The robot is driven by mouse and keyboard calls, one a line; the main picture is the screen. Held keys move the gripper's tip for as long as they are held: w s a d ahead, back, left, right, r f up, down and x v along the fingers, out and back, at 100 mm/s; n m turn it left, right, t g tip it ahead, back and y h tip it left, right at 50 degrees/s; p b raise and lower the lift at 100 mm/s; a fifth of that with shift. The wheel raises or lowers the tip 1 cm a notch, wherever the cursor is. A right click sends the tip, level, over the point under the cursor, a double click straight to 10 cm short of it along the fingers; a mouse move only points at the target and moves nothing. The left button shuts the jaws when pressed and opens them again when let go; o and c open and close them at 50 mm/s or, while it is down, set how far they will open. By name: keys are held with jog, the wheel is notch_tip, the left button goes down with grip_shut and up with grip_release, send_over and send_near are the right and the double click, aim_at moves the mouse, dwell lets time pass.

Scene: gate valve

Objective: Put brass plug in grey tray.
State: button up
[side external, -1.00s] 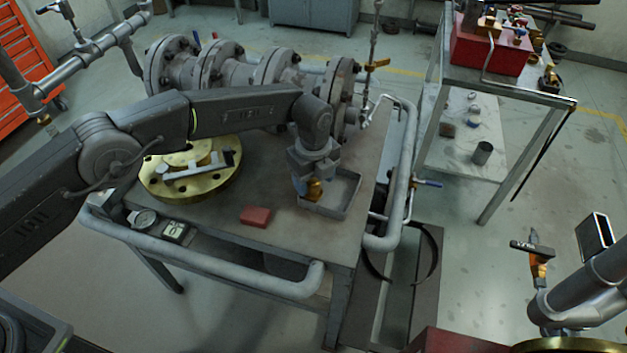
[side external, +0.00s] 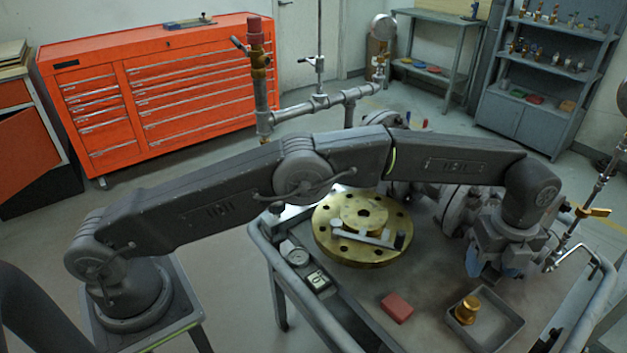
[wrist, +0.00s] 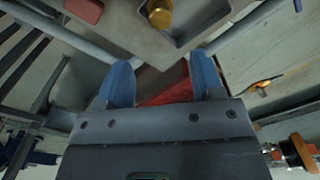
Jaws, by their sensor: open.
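The brass plug (side external: 467,309) stands in the grey tray (side external: 507,340) on the cart top, toward the tray's left side. In the wrist view the brass plug (wrist: 157,15) shows at the top edge, inside the grey tray (wrist: 192,40). My gripper (side external: 487,270) is above and behind the tray, apart from the plug. In the wrist view its blue fingers (wrist: 160,85) are spread with nothing between them.
A red block (side external: 397,307) lies left of the tray. A brass flange (side external: 362,225) with a caliper-like tool on it sits further back. A gauge (side external: 298,257) is at the cart's left edge. Grey flanged pipework (side external: 455,210) stands behind my gripper.

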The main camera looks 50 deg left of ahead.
jog(key=s+a+r+n+t, duration=0.1)
jog(key=a+r+n, duration=0.6)
jog(key=r, duration=0.5)
jog(key=s+a+r+n+t, duration=0.2)
jog(key=s+a+r+n, duration=0.4)
jog(key=s+a+r, duration=0.45)
jog(key=s+a+f+n+t, duration=0.1)
jog(key=s+a+f+n, duration=0.2)
jog(key=s+a+n, duration=0.3)
jog(key=s+a+f+n+t, duration=0.1)
jog(key=s+a+f+n, duration=0.3)
jog(key=s, duration=1)
jog(key=a+n, duration=0.2)
jog(key=shift+f+n+t, duration=0.2)
jog(key=shift+n+t, duration=0.1)
jog(key=shift+n, duration=0.1)
